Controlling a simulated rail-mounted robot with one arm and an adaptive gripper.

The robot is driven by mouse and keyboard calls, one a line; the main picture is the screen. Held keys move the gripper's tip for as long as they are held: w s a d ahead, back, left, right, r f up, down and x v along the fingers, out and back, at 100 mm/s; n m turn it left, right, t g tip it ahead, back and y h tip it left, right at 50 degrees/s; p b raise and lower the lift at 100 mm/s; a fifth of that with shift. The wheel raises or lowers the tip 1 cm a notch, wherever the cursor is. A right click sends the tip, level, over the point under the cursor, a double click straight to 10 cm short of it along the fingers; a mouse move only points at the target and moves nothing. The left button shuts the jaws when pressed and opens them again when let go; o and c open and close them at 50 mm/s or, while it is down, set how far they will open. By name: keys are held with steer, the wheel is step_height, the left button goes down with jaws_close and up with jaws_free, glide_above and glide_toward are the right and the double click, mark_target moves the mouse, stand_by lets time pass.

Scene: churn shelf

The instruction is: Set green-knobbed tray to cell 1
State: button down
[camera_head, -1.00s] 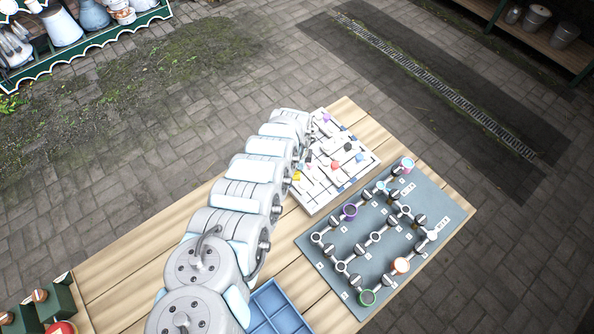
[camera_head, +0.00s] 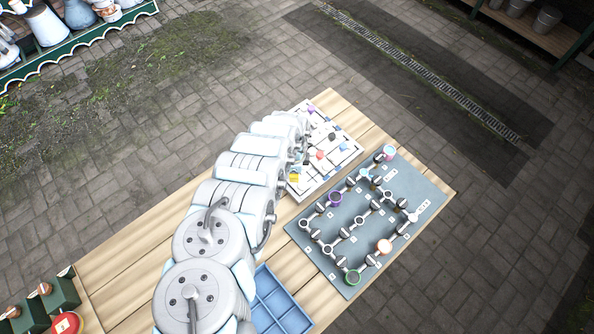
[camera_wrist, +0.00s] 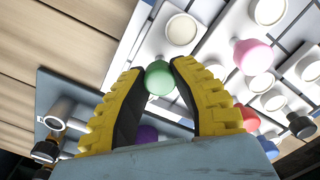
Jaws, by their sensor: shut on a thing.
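The green knob (camera_wrist: 159,78) of the green-knobbed tray shows in the wrist view between the yellow-and-black fingers of my gripper (camera_wrist: 160,72). The fingers are shut on it. In the head view, my gripper (camera_head: 297,174) is at the near left edge of the white tray board (camera_head: 338,165), largely hidden by my arm. The green knob cannot be made out there. I cannot tell which cell is cell 1.
A grey-blue board of pipes and coloured cups (camera_head: 430,196) lies right of the white board. A blue compartment tray (camera_head: 279,302) sits nearer.

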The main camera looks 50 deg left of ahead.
steer(key=c, duration=0.8)
jaws_free()
steer(key=shift+d+f, duration=0.1)
steer(key=shift+d, duration=0.25)
steer(key=shift+a, duration=0.1)
steer(key=shift+w+a+r, duration=0.1)
steer(key=shift+r, duration=5.95)
